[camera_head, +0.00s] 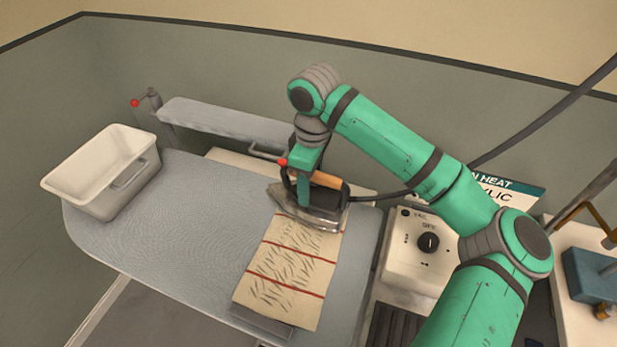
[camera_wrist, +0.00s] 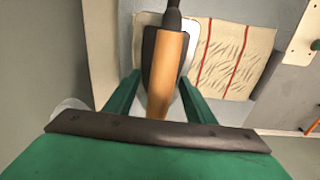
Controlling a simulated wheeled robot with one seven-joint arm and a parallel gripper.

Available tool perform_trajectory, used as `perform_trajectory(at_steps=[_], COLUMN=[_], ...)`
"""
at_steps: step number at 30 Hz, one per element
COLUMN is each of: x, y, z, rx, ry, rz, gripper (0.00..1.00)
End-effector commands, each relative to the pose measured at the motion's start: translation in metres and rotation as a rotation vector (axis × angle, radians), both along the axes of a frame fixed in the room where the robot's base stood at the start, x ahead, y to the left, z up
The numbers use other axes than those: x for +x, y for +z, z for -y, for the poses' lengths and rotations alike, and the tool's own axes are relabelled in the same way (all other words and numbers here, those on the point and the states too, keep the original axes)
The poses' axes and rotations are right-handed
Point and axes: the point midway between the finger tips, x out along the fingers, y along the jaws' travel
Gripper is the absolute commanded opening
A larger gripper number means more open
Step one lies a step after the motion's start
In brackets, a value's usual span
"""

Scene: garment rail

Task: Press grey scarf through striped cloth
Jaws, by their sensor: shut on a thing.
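My gripper (camera_head: 304,188) is shut on the wooden handle of the iron (camera_head: 312,217). In the wrist view the handle (camera_wrist: 168,60) lies between my two green fingers (camera_wrist: 160,95). The iron's metal body is over the far end of the striped cloth (camera_head: 285,278); I cannot tell for certain whether the soleplate touches it. The cloth is cream with red stripes and dark wavy crease-like marks, and it also shows in the wrist view (camera_wrist: 222,60). A grey edge (camera_head: 265,328) sticks out under the cloth's near end, likely the grey scarf; the rest is hidden.
The grey ironing board (camera_head: 175,220) has free room left of the cloth. A white bin (camera_head: 108,170) stands at its left end. A narrow sleeve board (camera_head: 222,119) lies behind. A control box with a dial (camera_head: 425,248) stands right, and a dark cord runs from the iron.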

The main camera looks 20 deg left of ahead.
Motion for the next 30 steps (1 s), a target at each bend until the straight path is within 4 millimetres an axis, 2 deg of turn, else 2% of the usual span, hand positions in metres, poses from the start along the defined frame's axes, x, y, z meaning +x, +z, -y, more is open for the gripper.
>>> perform_trajectory(at_steps=[15,30], x=[0.0,0.0], y=[-0.033,-0.037], z=[0.0,0.0], rx=[0.002,0.003], ry=[0.0,0.0], rz=[0.002,0.002], gripper=[0.25,0.25])
